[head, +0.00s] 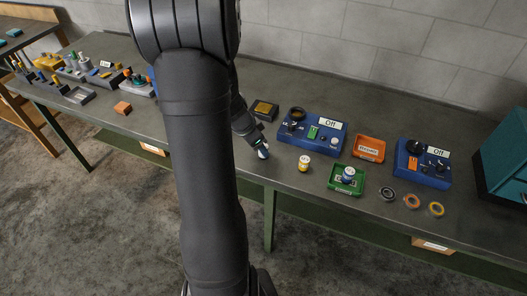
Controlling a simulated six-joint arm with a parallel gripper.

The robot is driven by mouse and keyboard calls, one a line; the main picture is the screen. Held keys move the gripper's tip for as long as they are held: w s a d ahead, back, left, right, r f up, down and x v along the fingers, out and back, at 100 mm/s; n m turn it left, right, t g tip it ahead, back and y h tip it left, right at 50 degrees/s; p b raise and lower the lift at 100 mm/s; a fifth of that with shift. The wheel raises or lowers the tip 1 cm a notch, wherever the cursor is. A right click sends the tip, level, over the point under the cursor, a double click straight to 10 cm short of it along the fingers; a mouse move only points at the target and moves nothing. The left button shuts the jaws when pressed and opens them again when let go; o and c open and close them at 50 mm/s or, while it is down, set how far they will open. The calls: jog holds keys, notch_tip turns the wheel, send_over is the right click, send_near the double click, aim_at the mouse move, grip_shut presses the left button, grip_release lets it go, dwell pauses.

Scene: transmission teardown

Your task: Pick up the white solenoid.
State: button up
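My gripper (263,146) is low over the middle of the bench, partly hidden by my own arm. A small white and dark blue cylinder (263,153) is right at its fingertips. The view is too small to tell whether the fingers are closed on it. A white-topped cylinder with a yellow band (304,163) stands upright on the bench to the right. Another white-topped part with a blue band (348,175) sits in the green tray (333,186). Which of these is the white solenoid I cannot tell for sure.
Two blue test stations marked "Off" (284,138) (404,165) flank an orange tray (369,155). Several rings (412,201) lie at the right front. A teal box (505,150) stands far right. An orange block (123,108) and grey fixtures are left.

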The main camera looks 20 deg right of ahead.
jog(key=shift+d+x, duration=0.2)
jog(key=shift+x, duration=2.05)
jog(key=shift+r, duration=0.15)
jog(key=c, duration=1.2)
